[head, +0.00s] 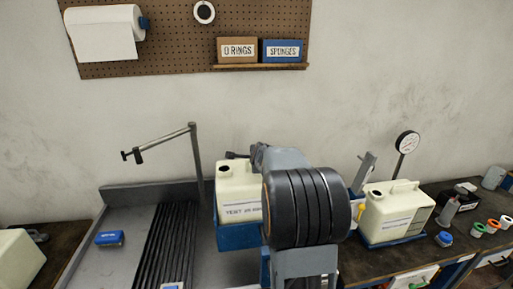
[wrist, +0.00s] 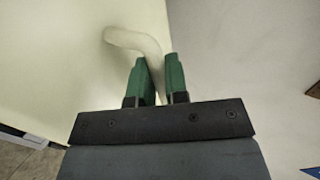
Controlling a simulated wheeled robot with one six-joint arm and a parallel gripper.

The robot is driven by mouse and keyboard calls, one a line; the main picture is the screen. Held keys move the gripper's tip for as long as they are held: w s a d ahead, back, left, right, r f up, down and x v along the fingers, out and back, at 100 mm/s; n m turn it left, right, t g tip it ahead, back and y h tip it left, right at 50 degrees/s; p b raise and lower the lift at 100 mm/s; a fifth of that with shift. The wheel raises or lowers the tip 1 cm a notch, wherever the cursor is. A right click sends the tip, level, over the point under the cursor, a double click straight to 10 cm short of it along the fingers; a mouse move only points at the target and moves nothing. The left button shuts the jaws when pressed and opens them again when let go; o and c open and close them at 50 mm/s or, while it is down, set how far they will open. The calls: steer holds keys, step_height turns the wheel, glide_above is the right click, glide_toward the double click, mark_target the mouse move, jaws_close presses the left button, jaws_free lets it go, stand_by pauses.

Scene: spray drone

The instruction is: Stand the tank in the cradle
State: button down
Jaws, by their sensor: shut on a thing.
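A cream tank (head: 238,190) with a printed label and a dark round mouth stands upright at the middle of the head view, partly behind my arm. In the wrist view the tank (wrist: 70,60) fills the left side, with its pale handle (wrist: 135,42) between the green fingertips. My gripper (wrist: 158,80) is shut on that handle. A blue holder (head: 238,237), probably the cradle, shows directly under the tank. I cannot tell whether the tank rests in it or hangs just above. My arm hides the tank's right side.
A second cream tank (head: 396,212) stands on a blue base at right, near a dial gauge (head: 407,143). Another cream container (head: 18,262) is at far left. A grey tray (head: 125,222) holds a blue brush (head: 110,238) and a black ribbed mat (head: 166,245). A jointed post (head: 195,165) rises behind.

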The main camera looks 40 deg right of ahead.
steer(key=shift+f+b, duration=2.1)
steer(key=shift+f, duration=0.65)
steer(key=c, duration=1.6)
jaws_free()
steer(key=shift+f, duration=0.25)
steer(key=o, duration=0.5)
steer(key=shift+r, duration=0.15)
